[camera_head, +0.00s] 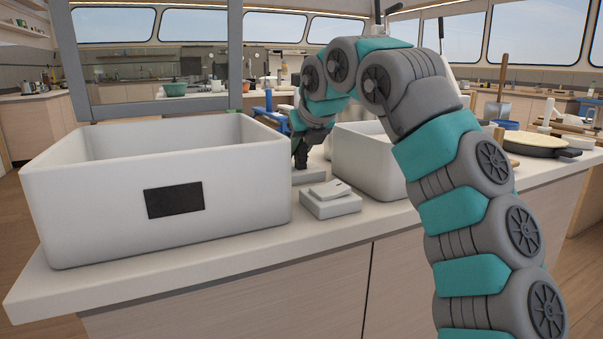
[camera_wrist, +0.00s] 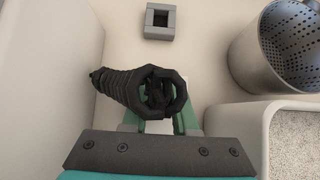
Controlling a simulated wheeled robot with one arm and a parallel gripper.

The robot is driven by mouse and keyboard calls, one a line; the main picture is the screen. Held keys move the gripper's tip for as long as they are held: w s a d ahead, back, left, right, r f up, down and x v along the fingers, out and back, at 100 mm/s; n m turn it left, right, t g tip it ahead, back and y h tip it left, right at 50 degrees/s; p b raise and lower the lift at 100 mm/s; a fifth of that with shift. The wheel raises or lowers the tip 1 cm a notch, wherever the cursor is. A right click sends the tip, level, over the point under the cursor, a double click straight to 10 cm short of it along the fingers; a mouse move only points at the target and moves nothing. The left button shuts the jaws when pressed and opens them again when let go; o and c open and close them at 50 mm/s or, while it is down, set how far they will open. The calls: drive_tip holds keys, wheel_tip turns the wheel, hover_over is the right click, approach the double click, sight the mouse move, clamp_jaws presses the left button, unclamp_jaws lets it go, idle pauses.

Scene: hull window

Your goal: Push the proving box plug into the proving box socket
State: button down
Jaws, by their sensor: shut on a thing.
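My gripper (camera_head: 301,160) points down between the two white boxes in the head view. In the wrist view my gripper (camera_wrist: 160,92) is shut on a dark thing with a ribbed body extending to the left, which looks like the proving box plug (camera_wrist: 122,86). I cannot make out the plug in the head view.
A large white box (camera_head: 85,213) with a black panel stands left of the gripper; another white box (camera_head: 362,165) stands to its right. A small white device (camera_head: 330,203) sits in front. In the wrist view a perforated metal cylinder (camera_wrist: 290,45) stands at upper right.

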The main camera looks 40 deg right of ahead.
drive_tip(key=shift+f, duration=0.2)
drive_tip(key=c, duration=0.6)
unclamp_jaws()
